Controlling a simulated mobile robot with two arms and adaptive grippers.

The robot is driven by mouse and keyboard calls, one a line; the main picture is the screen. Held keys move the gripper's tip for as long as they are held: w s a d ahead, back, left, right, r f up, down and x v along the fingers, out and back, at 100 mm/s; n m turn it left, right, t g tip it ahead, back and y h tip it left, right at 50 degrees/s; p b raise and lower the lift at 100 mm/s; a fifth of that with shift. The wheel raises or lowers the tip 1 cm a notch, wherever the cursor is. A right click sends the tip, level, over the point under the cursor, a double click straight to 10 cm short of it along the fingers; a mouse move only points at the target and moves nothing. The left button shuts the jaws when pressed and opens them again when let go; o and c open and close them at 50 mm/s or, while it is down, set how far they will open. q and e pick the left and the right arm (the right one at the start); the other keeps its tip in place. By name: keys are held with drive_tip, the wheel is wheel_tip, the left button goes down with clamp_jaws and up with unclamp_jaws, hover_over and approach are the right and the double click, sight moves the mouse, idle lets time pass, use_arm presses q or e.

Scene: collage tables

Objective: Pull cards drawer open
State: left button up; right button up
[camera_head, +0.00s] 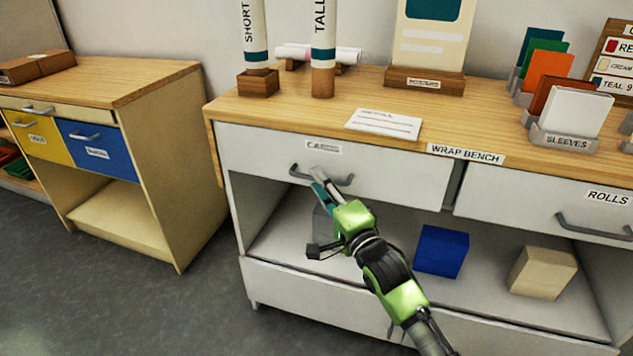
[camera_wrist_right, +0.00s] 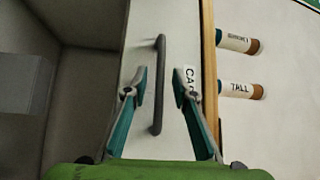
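The cards drawer (camera_head: 405,180) is the white left drawer of the wrap bench and looks closed, with its front flush. Its label (camera_head: 323,147), which begins "CA", sits above a dark grey bar handle (camera_head: 343,181). My right gripper (camera_head: 317,179) is at this handle and covers its middle in the head view. In the right wrist view my right gripper (camera_wrist_right: 160,72) has its fingers apart, and the handle (camera_wrist_right: 158,110) shows between them. I cannot tell whether they touch it. My left gripper is in neither view.
The wooden benchtop (camera_head: 250,108) carries tubes, a card stand and a sleeves rack (camera_head: 570,128). The rolls drawer (camera_head: 530,200) is to the right. A blue box (camera_head: 441,251) and a beige box (camera_head: 542,271) sit on the shelf below. A second cabinet (camera_head: 150,170) stands left across a floor gap.

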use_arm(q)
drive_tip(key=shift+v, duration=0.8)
use_arm(e)
drive_tip(key=shift+x, duration=1.05)
clamp_jaws()
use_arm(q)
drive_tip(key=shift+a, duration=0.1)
